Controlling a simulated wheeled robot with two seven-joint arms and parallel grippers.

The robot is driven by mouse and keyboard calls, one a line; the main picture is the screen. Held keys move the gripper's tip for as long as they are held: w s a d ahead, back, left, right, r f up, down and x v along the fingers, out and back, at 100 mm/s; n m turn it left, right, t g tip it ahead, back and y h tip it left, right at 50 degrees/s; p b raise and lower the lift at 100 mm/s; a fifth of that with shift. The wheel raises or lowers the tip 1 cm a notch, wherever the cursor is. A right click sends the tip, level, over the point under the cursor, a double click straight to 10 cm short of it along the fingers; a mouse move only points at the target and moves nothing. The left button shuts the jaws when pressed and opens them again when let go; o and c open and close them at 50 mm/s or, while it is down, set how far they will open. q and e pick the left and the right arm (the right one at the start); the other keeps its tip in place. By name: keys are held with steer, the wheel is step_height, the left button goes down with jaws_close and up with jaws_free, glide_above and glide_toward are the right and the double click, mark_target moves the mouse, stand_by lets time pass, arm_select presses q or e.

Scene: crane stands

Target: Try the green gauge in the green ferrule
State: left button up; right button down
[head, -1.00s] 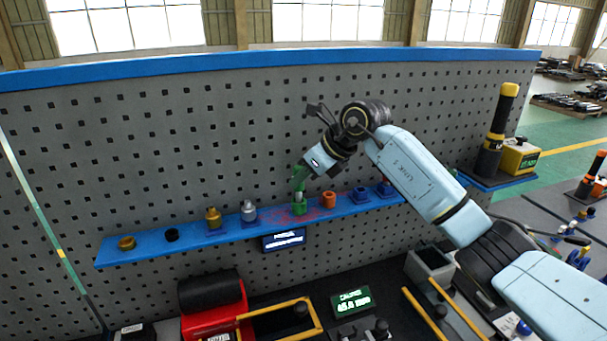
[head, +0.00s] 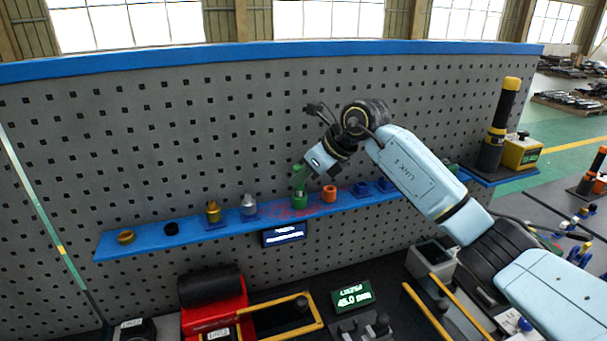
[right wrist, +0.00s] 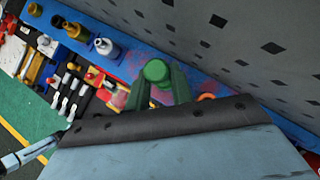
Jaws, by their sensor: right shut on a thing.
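The green ferrule (head: 300,203) stands on the blue shelf near the middle of the pegboard. My right gripper (head: 299,184), with green fingers, is directly above it, pointing down. It is shut on the green gauge (right wrist: 157,71), whose round green top shows between the fingers in the right wrist view. The gauge's lower end is hidden; it appears to be at or inside the ferrule's mouth, but I cannot tell how deep. My left gripper is not in view.
On the blue shelf (head: 130,250), an orange ring (head: 329,193) and blue ferrules (head: 361,189) stand to the right. A silver gauge (head: 249,206) and a brass gauge (head: 213,212) stand to the left. The pegboard (head: 200,130) rises close behind. A display (head: 284,234) hangs below.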

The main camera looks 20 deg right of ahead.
steer(key=shift+r, duration=0.1)
steer(key=shift+r+p, duration=2.05)
steer(key=shift+r, duration=1.2)
